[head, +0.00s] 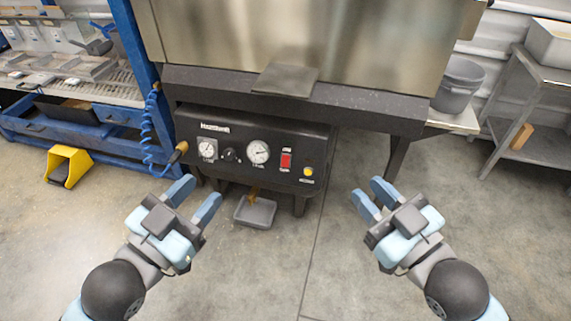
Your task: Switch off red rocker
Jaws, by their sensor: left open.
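The red rocker (286,160) is set upright in the right half of a black control panel (235,133) under the steel hopper (300,40). It is too small to tell which way it is tipped. My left gripper (198,192) is open and empty, in front of the panel and low to the left of the rocker. My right gripper (367,187) is open and empty, low to the right of the rocker. Neither gripper touches the panel.
Two dials (258,152) (208,148), a black knob (230,155) and a yellow button (308,171) share the panel. A grey tray (255,212) lies below. A yellow foot pedal (68,166) and blue bench stand left, a grey bucket (458,84) right.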

